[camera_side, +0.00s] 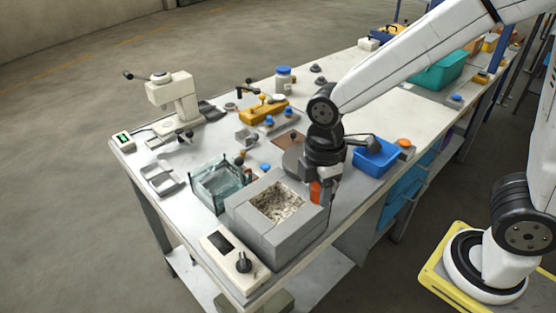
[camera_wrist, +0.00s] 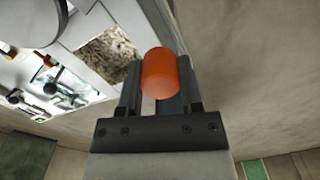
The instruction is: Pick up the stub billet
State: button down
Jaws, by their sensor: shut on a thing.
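The stub billet (camera_wrist: 160,72) is a short orange-red cylinder, gripped between my two dark fingers in the wrist view. In the side view the billet (camera_side: 315,192) shows as an orange piece beneath my gripper (camera_side: 318,178), at the right side of the grey furnace block. My gripper is shut on it. The furnace (camera_side: 285,243) is a grey block with a speckled, lined cavity on top; the furnace cavity also shows in the wrist view (camera_wrist: 108,52). The billet appears to be outside the cavity, beside the block. I cannot tell its exact height above the table.
A glass tank (camera_side: 218,185) stands left of the furnace, and a control box (camera_side: 230,252) with a knob stands in front. A blue bin (camera_side: 375,158) is to the right of my gripper. A white press (camera_side: 175,95) stands at the back left.

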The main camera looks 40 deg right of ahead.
jog(key=shift+s+d+r, duration=0.15)
jog(key=shift+s+r, duration=0.15)
jog(key=shift+s, duration=0.4)
jog(key=shift+s+d+r, duration=0.2)
jog(key=shift+s+r, duration=0.15)
jog(key=shift+s, duration=0.35)
jog(key=shift+s+d+r, duration=0.15)
jog(key=shift+s+r, duration=0.15)
jog(key=shift+s, duration=0.4)
jog(key=shift+w+d, duration=0.1)
jog(key=w+d+f+m, duration=0.2)
jog(key=w+d+m, duration=0.35)
jog(key=d, duration=0.55)
jog(key=w+d+f+m, duration=0.2)
jog(key=w+d+m, duration=0.4)
jog(key=d, duration=0.5)
jog(key=shift+m, duration=0.25)
jog(key=w+d+f, duration=0.1)
jog(key=w+f, duration=0.1)
jog(key=w, duration=0.1)
jog(key=w+d+f, duration=0.1)
jog(key=w+f, duration=0.2)
jog(key=w, duration=0.1)
jog(key=w+d+f, duration=0.1)
jog(key=w+f, duration=0.2)
jog(key=shift+w+f, duration=0.1)
jog(key=shift+w, duration=0.15)
jog(key=shift+w+d+f, duration=0.1)
jog(key=shift+w+f, duration=0.4)
